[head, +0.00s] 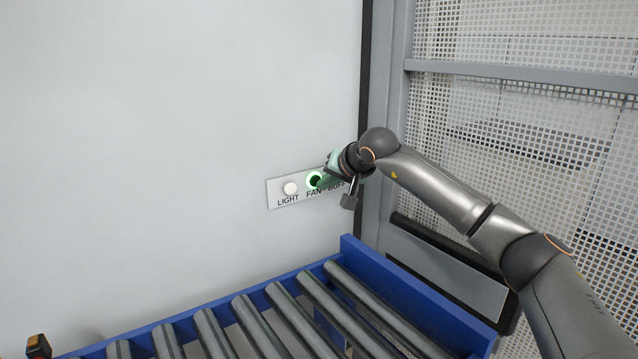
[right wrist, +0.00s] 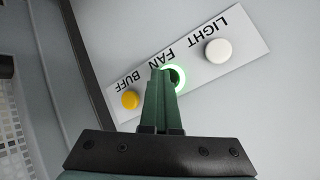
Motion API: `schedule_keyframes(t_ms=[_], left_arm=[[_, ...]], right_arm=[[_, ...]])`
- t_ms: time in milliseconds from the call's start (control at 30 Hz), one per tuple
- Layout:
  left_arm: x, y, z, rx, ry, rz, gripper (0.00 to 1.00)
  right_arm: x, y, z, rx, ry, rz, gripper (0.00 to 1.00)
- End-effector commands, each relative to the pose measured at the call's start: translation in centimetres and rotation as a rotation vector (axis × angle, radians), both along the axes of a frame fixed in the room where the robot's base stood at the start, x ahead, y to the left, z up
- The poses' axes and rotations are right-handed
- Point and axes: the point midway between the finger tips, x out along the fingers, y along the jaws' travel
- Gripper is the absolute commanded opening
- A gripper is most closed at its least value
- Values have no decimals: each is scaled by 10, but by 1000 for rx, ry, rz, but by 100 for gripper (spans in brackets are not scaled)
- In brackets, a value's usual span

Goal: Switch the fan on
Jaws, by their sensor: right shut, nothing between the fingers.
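The switch panel (head: 274,196) is a pale plate on the grey wall with buttons labelled LIGHT, FAN and BUFF. The FAN button (head: 315,180) shows a lit green ring; it also shows in the right wrist view (right wrist: 178,76). My right gripper (head: 321,182) is shut with nothing in it. Its fingertips are at the FAN button and cover part of it in the right wrist view (right wrist: 161,74); I cannot tell whether they touch. The white LIGHT button (right wrist: 218,51) is unlit. My left gripper is out of view.
The yellow BUFF button (right wrist: 130,100) is beside the fingers, hidden by my gripper in the head view. A blue-framed roller conveyor (head: 347,247) lies below the panel. A mesh fence (head: 520,130) stands at the right. The wall left of the panel is clear.

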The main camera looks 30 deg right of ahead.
Motion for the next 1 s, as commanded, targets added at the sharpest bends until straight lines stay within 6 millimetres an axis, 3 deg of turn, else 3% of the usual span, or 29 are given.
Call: schedule_keyframes(t_ms=[367,1000], left_arm=[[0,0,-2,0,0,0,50],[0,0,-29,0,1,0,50]], right_arm=[[-5,1,-1,1,1,2,0],[-62,-5,-1,2,2,0,0]])
